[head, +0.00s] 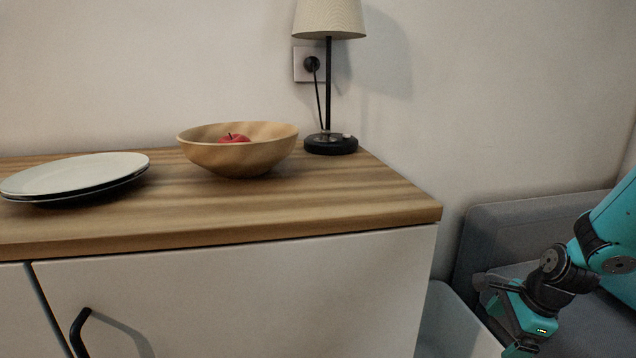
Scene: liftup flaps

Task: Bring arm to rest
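My arm (603,239), teal with black joints, comes in from the right edge. My gripper (488,300) is at the lower right, to the right of the cabinet and in front of the grey sofa. It is apart from the cabinet as seen here. Its fingers are small and partly cut off by the lower edge, so I cannot tell whether they are open or shut. I see nothing clearly held in it.
A white cabinet (260,295) with a wooden top (330,203) and black handle (77,330) fills the left and middle. On top are stacked plates (75,172), a wooden bowl (240,157) with a red apple (234,138), and a lamp (329,90). A grey sofa (510,232) stands at right.

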